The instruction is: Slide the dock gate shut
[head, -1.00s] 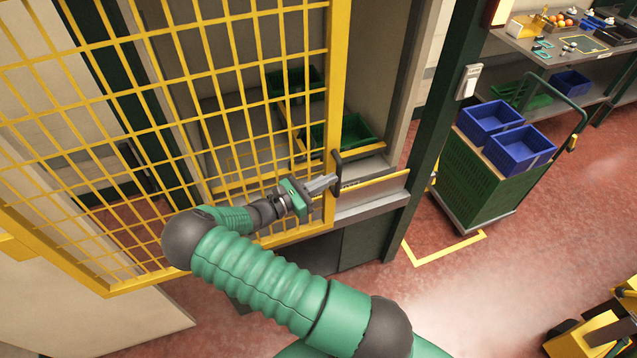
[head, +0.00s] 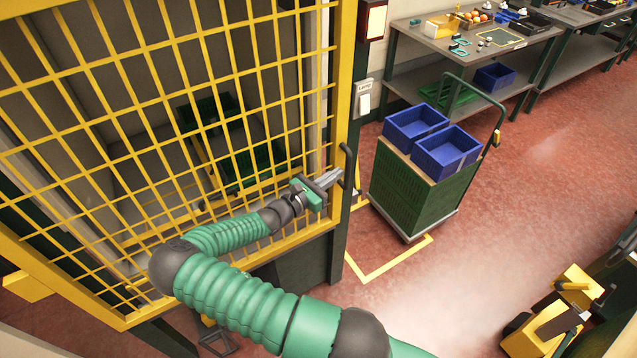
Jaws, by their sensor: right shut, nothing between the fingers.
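The dock gate (head: 342,100) is a yellow frame with yellow mesh. It fills the left of the head view and its right upright stands at the dark green post, with no clear gap showing between them. A dark handle (head: 347,170) sits on that upright. My right gripper (head: 332,178) is shut with nothing between its fingers, and its tips are at the left side of the handle. I cannot tell whether they touch it. Green crates (head: 255,165) show through the mesh in the bay behind. My left gripper is not in view.
A green trolley (head: 410,200) with two blue crates (head: 447,152) stands right of the gate, inside a yellow floor marking. A workbench (head: 470,45) with oranges is at the back. Yellow equipment (head: 560,315) is at the lower right. Red floor between is clear.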

